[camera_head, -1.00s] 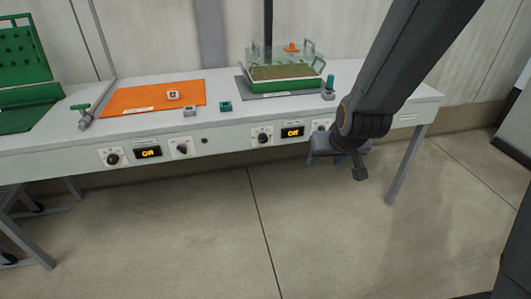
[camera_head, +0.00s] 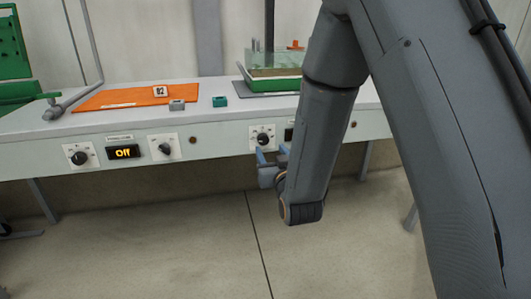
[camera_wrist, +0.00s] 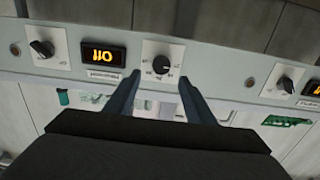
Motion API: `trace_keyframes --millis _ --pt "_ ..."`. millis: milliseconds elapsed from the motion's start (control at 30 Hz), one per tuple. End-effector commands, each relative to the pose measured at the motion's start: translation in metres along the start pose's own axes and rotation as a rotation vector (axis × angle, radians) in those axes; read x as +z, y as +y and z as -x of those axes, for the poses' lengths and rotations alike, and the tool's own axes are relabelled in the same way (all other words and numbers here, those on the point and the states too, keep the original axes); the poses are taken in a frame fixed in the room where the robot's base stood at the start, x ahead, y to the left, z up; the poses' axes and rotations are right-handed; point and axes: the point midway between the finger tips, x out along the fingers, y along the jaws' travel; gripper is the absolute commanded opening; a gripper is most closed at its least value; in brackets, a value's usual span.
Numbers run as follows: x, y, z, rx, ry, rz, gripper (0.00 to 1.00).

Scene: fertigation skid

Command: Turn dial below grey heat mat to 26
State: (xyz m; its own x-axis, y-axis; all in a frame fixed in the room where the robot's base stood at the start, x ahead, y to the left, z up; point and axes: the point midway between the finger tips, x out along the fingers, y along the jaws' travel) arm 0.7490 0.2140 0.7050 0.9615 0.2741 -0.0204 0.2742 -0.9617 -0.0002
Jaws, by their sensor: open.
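The grey heat mat (camera_head: 262,95) lies on the bench under a green tray, partly hidden by my arm. On the bench front below it is a white plate with a round black dial (camera_head: 262,138). The dial also shows in the wrist view (camera_wrist: 162,65), with scale marks around it too small to read. Beside it a display (camera_wrist: 103,55) reads "Off", upside down in that view. My gripper (camera_wrist: 160,78) is open, its two blue-grey fingers pointing at the dial plate, one toward each side. In the head view my gripper (camera_head: 270,160) is just in front of and below the dial; contact cannot be told.
An orange mat (camera_head: 135,97) lies to the left, with its own dial (camera_head: 79,157), "Off" display (camera_head: 123,152) and pointer knob (camera_head: 165,149) below. Another pointer knob (camera_wrist: 42,48) is beyond the grey mat's display. The floor before the bench is clear.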

Motion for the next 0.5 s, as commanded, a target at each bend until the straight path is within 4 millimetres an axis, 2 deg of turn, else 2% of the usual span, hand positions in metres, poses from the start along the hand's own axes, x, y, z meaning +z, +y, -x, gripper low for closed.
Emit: trace_keyframes --millis 167,500 --pt "0.001 -0.003 -0.011 -0.003 0.024 0.0 0.49" --pt "0.0 -0.002 -0.061 -0.002 0.023 0.0 0.49"
